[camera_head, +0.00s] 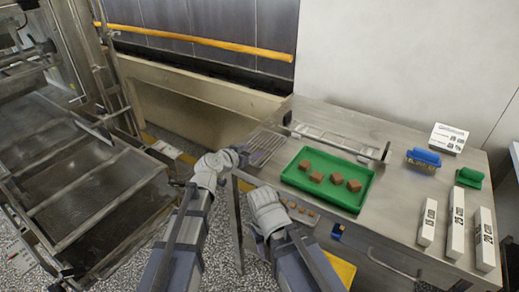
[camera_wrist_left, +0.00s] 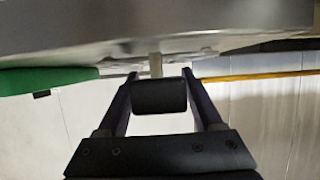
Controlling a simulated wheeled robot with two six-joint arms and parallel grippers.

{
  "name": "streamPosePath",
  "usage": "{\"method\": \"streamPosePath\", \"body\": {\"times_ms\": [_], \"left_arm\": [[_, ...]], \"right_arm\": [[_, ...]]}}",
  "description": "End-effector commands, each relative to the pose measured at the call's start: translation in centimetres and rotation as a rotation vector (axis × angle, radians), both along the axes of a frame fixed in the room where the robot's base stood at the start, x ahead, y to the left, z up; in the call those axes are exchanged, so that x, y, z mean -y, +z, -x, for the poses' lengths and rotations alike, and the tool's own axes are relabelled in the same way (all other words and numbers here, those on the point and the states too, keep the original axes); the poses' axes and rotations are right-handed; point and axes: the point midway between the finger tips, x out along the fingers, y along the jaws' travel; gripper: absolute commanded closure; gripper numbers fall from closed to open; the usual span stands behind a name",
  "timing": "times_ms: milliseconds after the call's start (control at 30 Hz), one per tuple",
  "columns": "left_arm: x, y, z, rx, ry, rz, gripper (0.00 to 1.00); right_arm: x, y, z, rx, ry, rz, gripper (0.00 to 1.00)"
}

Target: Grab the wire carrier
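The wire carrier (camera_head: 262,145) is a thin metal grid at the left edge of the steel table, left of the green tray. In the head view my left gripper (camera_head: 241,152) is at its left end, small and partly hidden by my wrist. In the left wrist view my left gripper (camera_wrist_left: 159,78) has a black handle (camera_wrist_left: 159,97) between its fingers, with a pale metal stem beyond it. The handle fills the gap, with no clear space at either side. My right forearm shows below the tray; its fingers are hidden.
The green tray (camera_head: 318,189) holds several brown blocks. A metal rail (camera_head: 335,143) stands behind it. A blue brush (camera_head: 423,159), a green item (camera_head: 469,177) and white labelled blocks (camera_head: 455,222) are at the right. A mesh conveyor (camera_head: 75,190) is at the far left.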

Motion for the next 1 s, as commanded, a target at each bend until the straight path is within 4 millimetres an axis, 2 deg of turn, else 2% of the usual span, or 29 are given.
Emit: {"method": "streamPosePath", "body": {"times_ms": [67,567,1000], "left_arm": [[-0.02,-0.01,0.0,0.0,0.0,0.0,0.43],[-0.02,-0.01,0.0,0.0,0.0,0.0,0.99],[-0.02,0.42,0.0,-0.001,0.0,0.001,1.0]], "right_arm": [[0.0,0.0,0.0,0.0,0.0,0.0,0.5],[0.0,0.0,0.0,0.0,0.0,0.0,0.5],[0.0,0.4,0.0,0.0,0.0,0.0,0.5]]}}
